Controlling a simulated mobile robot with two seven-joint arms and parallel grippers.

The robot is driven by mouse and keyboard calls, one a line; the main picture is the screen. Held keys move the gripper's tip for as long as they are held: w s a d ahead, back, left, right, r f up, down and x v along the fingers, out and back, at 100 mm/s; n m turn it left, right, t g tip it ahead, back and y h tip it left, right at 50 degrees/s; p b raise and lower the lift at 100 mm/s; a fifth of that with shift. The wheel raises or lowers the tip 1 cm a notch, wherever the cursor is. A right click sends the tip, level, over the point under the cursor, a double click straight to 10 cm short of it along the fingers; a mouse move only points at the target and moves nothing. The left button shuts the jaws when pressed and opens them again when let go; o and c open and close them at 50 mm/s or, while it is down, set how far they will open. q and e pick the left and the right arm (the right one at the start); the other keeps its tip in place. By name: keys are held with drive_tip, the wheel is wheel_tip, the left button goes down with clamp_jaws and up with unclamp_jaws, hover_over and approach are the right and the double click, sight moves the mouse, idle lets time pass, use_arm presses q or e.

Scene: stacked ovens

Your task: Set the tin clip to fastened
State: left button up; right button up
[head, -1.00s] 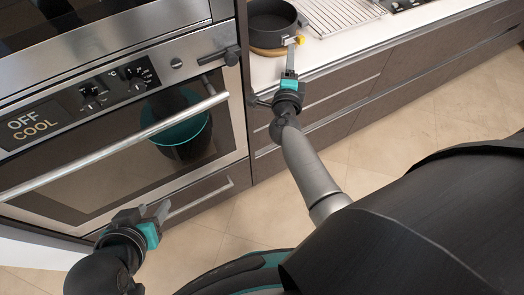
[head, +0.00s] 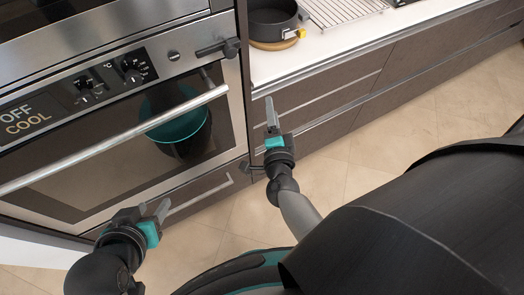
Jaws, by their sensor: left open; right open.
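A dark round tin (head: 272,22) sits on a round wooden board (head: 272,44) on the white counter at the top. Its yellow clip (head: 296,33) is on the tin's right side, small in the picture; I cannot tell whether it is fastened or loose. My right gripper (head: 270,104) is open and empty, in front of the drawers below the counter and well apart from the clip. My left gripper (head: 156,212) is open and empty, low in front of the oven. No part of the tin's clip is covered by a gripper.
A wire rack (head: 340,8) lies on the counter right of the tin. The oven (head: 110,150) is on the left, with a long bar handle (head: 120,137) and a dark latch-like part (head: 218,48) at its upper right. The floor to the right is clear.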

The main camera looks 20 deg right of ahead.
drive_tip(key=s+a+f+n+g+y+b, duration=0.1)
drive_tip(key=a+f+n+y, duration=0.1)
drive_tip(key=f, duration=0.4)
drive_tip(key=s+a+f+n+y+b, duration=0.1)
drive_tip(key=a+f+n+y+b, duration=0.1)
drive_tip(key=f+n, duration=0.2)
drive_tip(key=shift+s+f+n+g, duration=0.15)
drive_tip(key=shift+f+n+g, duration=0.2)
drive_tip(key=shift+f, duration=1.05)
